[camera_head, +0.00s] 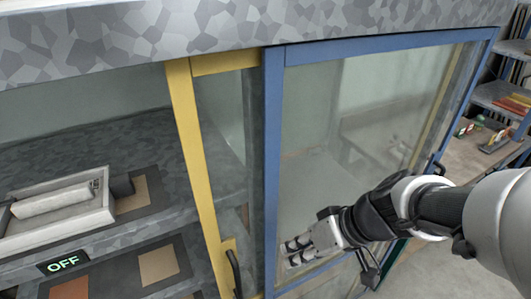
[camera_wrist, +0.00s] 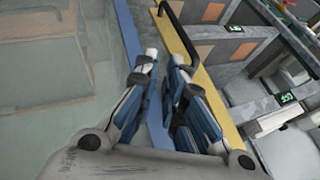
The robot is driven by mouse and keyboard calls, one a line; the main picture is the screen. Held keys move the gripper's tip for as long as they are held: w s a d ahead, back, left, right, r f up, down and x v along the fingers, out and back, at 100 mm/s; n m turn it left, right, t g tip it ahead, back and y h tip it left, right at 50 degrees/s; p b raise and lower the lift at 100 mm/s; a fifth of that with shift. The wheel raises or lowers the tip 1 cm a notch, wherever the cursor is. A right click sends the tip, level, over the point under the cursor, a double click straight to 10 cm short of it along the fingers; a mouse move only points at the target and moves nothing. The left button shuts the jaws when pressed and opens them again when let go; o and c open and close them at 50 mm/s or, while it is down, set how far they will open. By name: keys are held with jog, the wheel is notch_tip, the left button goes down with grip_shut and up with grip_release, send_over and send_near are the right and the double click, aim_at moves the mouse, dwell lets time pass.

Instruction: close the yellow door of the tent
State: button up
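The yellow door (camera_head: 190,130) is a glass sliding door, its yellow frame upright left of the blue door frame (camera_head: 272,160). The yellow door overlaps behind the blue door, and the tent is open to its left. The yellow door's dark handle (camera_head: 234,273) is low on its frame. My gripper (camera_head: 290,251) is in front of the blue door's glass, right of the handle and apart from it. In the wrist view my gripper (camera_wrist: 163,60) is partly open and empty, with the blue frame (camera_wrist: 129,40), the yellow frame (camera_wrist: 187,48) and the handle (camera_wrist: 183,28) beyond its fingertips.
Inside the opening are a tray with a white roller (camera_head: 52,200), flat square samples (camera_head: 158,264) and a sign reading OFF (camera_head: 63,263). The blue door's handle (camera_head: 437,167) is at its right edge. A shelf with coloured items (camera_head: 505,100) stands at far right.

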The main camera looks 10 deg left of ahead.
jog(key=shift+w+a+f, duration=0.3)
jog(key=shift+f, duration=0.05)
jog(key=shift+c, duration=0.6)
jog(key=shift+w+a+f+y, duration=0.2)
jog(key=shift+a+f+y, duration=0.1)
jog(key=shift+f, duration=0.1)
grip_shut()
jog(key=a+f+b, duration=0.2)
jog(key=a+f, duration=0.5)
jog(key=a, duration=0.2)
jog(key=shift+f+b, duration=0.2)
jog(key=shift+b, duration=0.1)
jog(key=shift+w, duration=0.1)
